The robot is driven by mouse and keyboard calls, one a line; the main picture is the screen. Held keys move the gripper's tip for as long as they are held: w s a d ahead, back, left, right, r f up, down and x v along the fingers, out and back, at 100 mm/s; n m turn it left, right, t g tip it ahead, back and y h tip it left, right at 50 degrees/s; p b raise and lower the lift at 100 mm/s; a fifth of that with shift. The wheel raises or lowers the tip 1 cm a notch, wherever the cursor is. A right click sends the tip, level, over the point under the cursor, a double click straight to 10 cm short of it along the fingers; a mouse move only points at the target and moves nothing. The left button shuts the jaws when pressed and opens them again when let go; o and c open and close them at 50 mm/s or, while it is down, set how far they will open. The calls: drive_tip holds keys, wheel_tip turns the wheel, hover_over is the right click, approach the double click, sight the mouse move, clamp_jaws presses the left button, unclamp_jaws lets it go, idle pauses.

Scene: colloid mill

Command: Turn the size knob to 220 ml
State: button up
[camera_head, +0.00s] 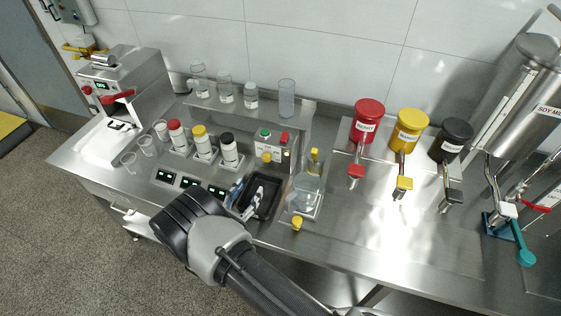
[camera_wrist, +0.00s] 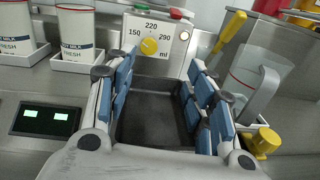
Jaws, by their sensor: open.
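The size knob (camera_wrist: 150,46) is a round yellow knob on a white panel (camera_wrist: 165,32) marked 150, 220 and 290 ml. 220 is at the top, 150 at the left and 290 at the right. I cannot make out clearly which mark the knob points to. In the head view the knob (camera_head: 267,157) sits on the panel's front, behind the black tray. My gripper (camera_wrist: 160,72) is open and empty, its blue-padded fingers pointing toward the panel. The knob appears between the fingertips in the wrist view but is still apart from them. The gripper also shows in the head view (camera_head: 242,192).
A black tray (camera_head: 265,196) lies below my gripper. A clear jug (camera_head: 306,190) and a second yellow knob (camera_head: 297,222) stand to its right. White canisters (camera_head: 229,153) stand left of the panel. Green displays (camera_head: 190,182) are at the bench front. A green and a red button top the panel.

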sight(266, 159)
drive_tip(key=shift+s+a+f+n+t+y, duration=0.25)
drive_tip(key=shift+f+n+y, duration=0.1)
drive_tip(key=shift+f, duration=0.2)
drive_tip(key=shift+s+a+f+n+t+y, duration=0.15)
drive_tip(key=shift+s+f+n+y, duration=0.15)
drive_tip(key=shift+f, duration=0.25)
drive_tip(key=b+x, duration=0.1)
drive_tip(key=x, duration=1.6)
drive_tip(key=shift+w+f+b, duration=0.15)
drive_tip(key=shift+w+b, duration=0.1)
drive_tip(key=shift+b, duration=0.05)
drive_tip(key=shift+c, duration=0.4)
drive_tip(key=c, duration=1)
